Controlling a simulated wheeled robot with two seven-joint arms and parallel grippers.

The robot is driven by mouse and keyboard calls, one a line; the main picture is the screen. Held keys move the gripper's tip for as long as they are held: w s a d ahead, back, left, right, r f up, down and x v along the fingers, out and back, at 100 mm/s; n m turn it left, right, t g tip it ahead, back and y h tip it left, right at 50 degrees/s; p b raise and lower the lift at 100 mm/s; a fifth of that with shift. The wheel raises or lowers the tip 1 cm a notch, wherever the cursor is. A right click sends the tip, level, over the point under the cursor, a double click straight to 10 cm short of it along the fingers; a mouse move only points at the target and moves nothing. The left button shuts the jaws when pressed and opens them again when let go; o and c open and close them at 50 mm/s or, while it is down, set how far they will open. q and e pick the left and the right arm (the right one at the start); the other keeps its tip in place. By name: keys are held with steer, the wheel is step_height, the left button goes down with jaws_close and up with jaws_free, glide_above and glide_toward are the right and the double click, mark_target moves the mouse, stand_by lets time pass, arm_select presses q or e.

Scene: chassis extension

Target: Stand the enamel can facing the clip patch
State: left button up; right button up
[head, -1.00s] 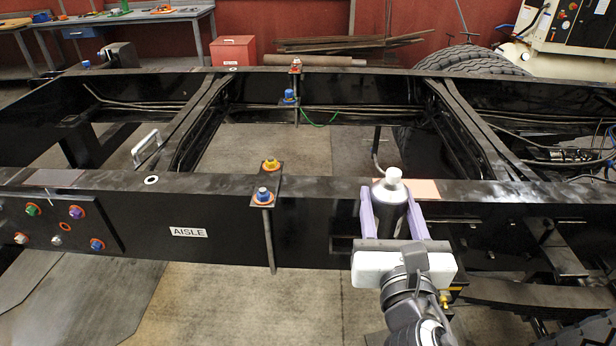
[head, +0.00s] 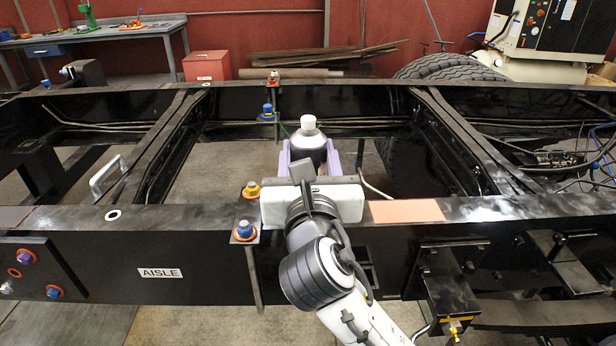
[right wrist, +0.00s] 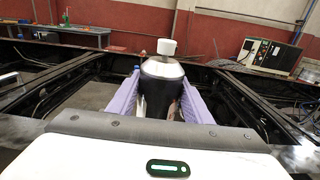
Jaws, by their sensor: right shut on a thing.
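The enamel can (head: 309,148) is black with a pale shoulder and a white cap. It is upright between the lilac fingers of my right gripper (head: 308,158), beyond the near rail and over the frame's opening. In the right wrist view the can (right wrist: 161,90) stands between both fingers, cap up; its base is hidden. A salmon-orange patch (head: 407,211) lies flat on top of the near rail, to the right of my gripper. I cannot tell whether it is the clip patch. My left gripper is not in view.
A bracket with blue (head: 244,229) and yellow bolts sits just left of my right gripper. The far rail (head: 350,88) and crossmembers surround the opening. Hoses lie at the right.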

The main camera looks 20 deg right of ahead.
step_height(320, 180, down, 4)
steer(key=shift+r+b, duration=0.15)
steer(key=shift+b, duration=0.25)
steer(key=shift+r, duration=0.1)
steer(key=o, duration=1.4)
steer(key=shift+f, duration=0.2)
